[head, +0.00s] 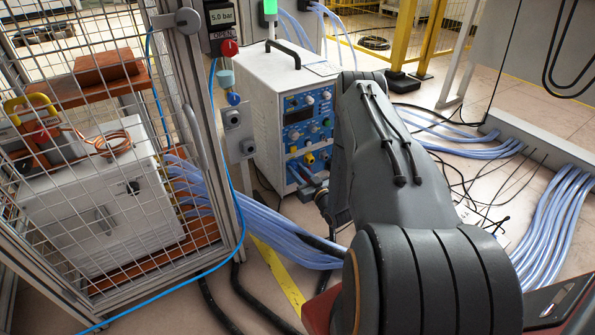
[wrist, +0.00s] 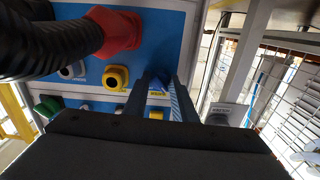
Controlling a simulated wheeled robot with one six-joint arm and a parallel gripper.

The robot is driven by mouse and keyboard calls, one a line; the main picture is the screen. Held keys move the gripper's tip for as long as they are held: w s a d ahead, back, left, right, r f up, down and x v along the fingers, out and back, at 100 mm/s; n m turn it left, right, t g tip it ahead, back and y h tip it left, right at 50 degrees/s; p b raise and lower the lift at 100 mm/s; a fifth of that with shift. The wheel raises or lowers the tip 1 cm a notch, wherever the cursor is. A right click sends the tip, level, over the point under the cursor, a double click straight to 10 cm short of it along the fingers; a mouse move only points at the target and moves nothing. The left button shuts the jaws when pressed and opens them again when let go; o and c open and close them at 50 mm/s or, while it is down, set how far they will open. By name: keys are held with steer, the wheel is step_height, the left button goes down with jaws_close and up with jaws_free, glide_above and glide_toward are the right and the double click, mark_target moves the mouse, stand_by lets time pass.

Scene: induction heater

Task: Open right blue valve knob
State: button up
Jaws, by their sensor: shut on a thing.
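The blue valve knob (wrist: 158,86) is on the blue panel (wrist: 165,25) in the wrist view, mostly hidden between my fingers. My gripper (wrist: 161,83) is shut on it, with a dark finger on each side. The same panel (head: 309,118) shows in the head view on the front of a white cabinet (head: 268,85). Whether the knob has turned cannot be told.
A yellow fitting (wrist: 116,77) and a red fitting (wrist: 115,32) with a black corrugated hose (wrist: 60,45) are close beside my fingers. A mesh cage (head: 110,150) stands left of the cabinet. Bundles of light-blue hoses (head: 265,222) run across the floor.

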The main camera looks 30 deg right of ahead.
steer(key=m+p, duration=0.2)
steer(key=m, duration=0.1)
steer(key=shift+a+m, duration=0.1)
steer(key=shift+m, duration=0.3)
steer(key=m+p, duration=0.1)
steer(key=m, duration=0.3)
steer(key=shift+m+p, duration=0.3)
steer(key=shift+p, duration=0.1)
steer(key=m+p, duration=0.1)
steer(key=m, duration=0.3)
steer(key=shift+m, duration=0.3)
steer(key=shift+m+p, duration=0.3)
steer(key=shift+m, duration=1.9)
steer(key=shift+a, duration=0.1)
steer(key=o, duration=1)
steer(key=shift+o, duration=0.2)
steer(key=shift+s, duration=0.1)
